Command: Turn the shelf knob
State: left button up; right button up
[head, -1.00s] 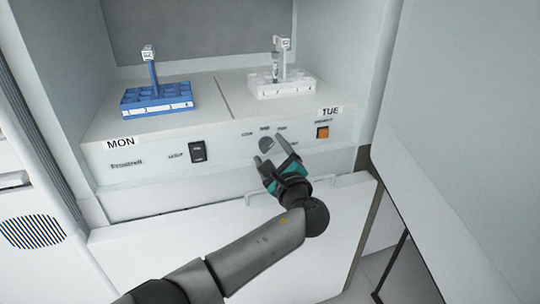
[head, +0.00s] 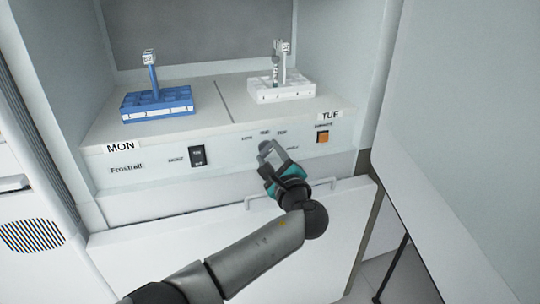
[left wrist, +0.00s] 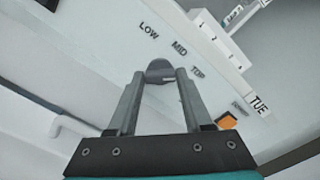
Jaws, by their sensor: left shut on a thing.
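The shelf knob (left wrist: 160,69) is a round grey dial on the pale front panel, below the printed labels LOW, MID and TOP. It also shows in the head view (head: 264,146), partly covered by the fingers. My left gripper (head: 268,150) reaches up to the panel from below and is shut on the knob. In the left wrist view its two fingers (left wrist: 160,80) close on the knob's sides. The knob's pointer setting is too small to tell. My right gripper is not in view.
A black rocker switch (head: 197,156) is left of the knob, an orange button (head: 322,137) right. On the shelf above stand a blue rack (head: 157,104) by MON and a white rack (head: 282,91) by TUE. A handled door panel (head: 200,250) is below.

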pick_arm(q)
grip_shut()
jog(key=shift+n, duration=0.3)
jog(key=shift+f, duration=0.1)
jog(key=n+b, duration=0.2)
jog(key=n, duration=0.2)
jog(key=shift+f, duration=0.1)
jog(key=n+b, duration=0.1)
jog(key=n, duration=0.1)
jog(key=shift+n, duration=0.4)
jog(key=shift+n+b, duration=0.65)
jog(key=shift+n, duration=0.15)
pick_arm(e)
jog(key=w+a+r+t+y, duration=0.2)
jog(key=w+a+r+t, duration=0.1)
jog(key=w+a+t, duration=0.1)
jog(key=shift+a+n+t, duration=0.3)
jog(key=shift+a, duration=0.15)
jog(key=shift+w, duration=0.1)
